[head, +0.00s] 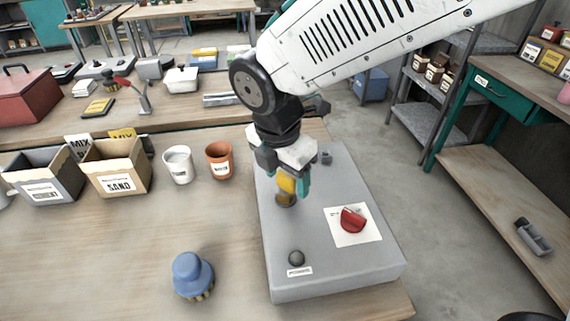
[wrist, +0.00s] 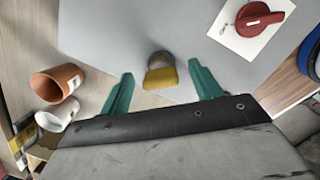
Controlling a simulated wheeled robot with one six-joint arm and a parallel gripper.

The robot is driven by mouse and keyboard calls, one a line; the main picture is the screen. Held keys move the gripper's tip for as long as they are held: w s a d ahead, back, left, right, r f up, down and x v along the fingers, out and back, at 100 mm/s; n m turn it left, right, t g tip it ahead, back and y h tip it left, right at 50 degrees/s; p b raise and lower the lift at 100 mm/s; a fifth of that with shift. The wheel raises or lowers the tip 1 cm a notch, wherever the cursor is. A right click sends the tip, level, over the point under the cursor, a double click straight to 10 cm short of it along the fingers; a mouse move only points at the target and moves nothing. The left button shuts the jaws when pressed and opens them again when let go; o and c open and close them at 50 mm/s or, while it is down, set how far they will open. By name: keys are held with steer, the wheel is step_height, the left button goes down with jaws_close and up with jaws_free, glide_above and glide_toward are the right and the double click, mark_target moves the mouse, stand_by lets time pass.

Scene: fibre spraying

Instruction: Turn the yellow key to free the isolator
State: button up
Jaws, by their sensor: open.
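The yellow key (head: 287,184) stands in a dark round lock on top of the grey panel box (head: 335,275). In the wrist view the key (wrist: 161,77) lies between the two teal fingers, with a gap on each side. My gripper (head: 290,187) is open above and around the key, pointing down; in the wrist view its fingertips (wrist: 160,76) show either side of it. The red isolator knob (head: 352,220) sits on a white plate to the right of the key; it also shows in the wrist view (wrist: 260,18).
A black knob (head: 296,258) is at the box's front and a small grey part (head: 326,157) at its back. A blue brush (head: 192,275) stands left of the box. A terracotta cup (head: 220,160), white cup (head: 178,164) and sand box (head: 117,166) stand further left.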

steer(key=c, duration=1.1)
steer(key=m, duration=0.4)
steer(key=shift+h, duration=0.3)
steer(key=m+g, duration=0.1)
steer(key=m, duration=0.2)
steer(key=shift+m, duration=0.4)
steer(key=o, duration=0.6)
steer(key=shift+m, duration=0.5)
steer(key=o, duration=0.5)
